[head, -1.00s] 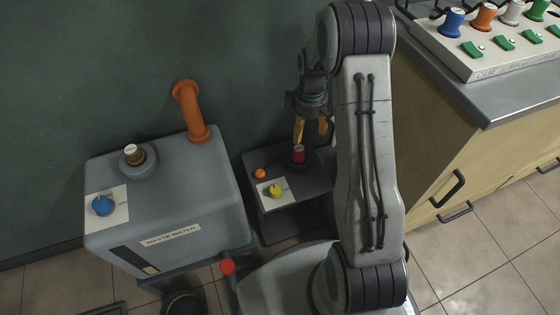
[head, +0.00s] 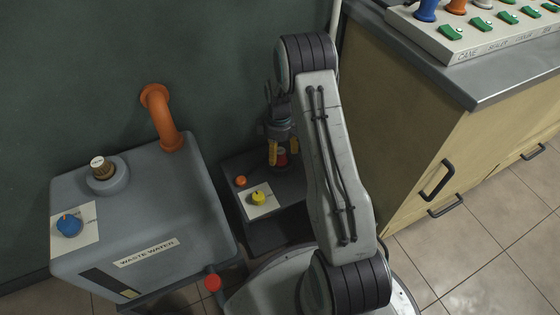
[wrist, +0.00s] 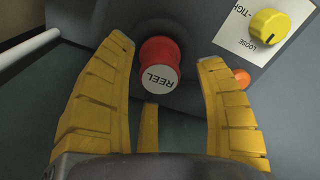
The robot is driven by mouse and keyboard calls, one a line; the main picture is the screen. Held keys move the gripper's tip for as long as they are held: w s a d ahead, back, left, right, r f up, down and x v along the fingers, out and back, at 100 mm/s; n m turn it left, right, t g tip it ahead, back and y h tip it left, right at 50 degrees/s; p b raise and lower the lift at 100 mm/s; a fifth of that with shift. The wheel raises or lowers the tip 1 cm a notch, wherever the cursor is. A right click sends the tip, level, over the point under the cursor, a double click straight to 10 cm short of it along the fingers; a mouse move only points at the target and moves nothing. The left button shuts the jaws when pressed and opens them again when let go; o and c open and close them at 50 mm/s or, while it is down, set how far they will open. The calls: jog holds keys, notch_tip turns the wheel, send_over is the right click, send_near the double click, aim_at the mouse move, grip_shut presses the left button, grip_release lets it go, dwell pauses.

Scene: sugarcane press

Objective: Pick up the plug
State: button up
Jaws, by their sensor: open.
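A red plug (wrist: 160,62) with a white end marked REEL stands on the dark grey box (head: 275,185) against the wall. In the head view the red plug (head: 281,158) is partly hidden by my gripper (head: 282,152). In the wrist view my gripper (wrist: 168,62) is open, with its yellow fingers to the left and right of the plug. Gaps show on both sides, and the fingers do not appear to touch it. A third yellow finger shows below the plug.
The box also carries a yellow knob (head: 258,198) and an orange button (head: 240,181). A grey waste water tank (head: 150,220) with an orange pipe (head: 160,118) stands left. A wooden cabinet (head: 450,150) stands right, with a panel of coloured plugs (head: 480,35) on top.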

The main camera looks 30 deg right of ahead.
jog(key=shift+f, duration=0.85)
grip_shut()
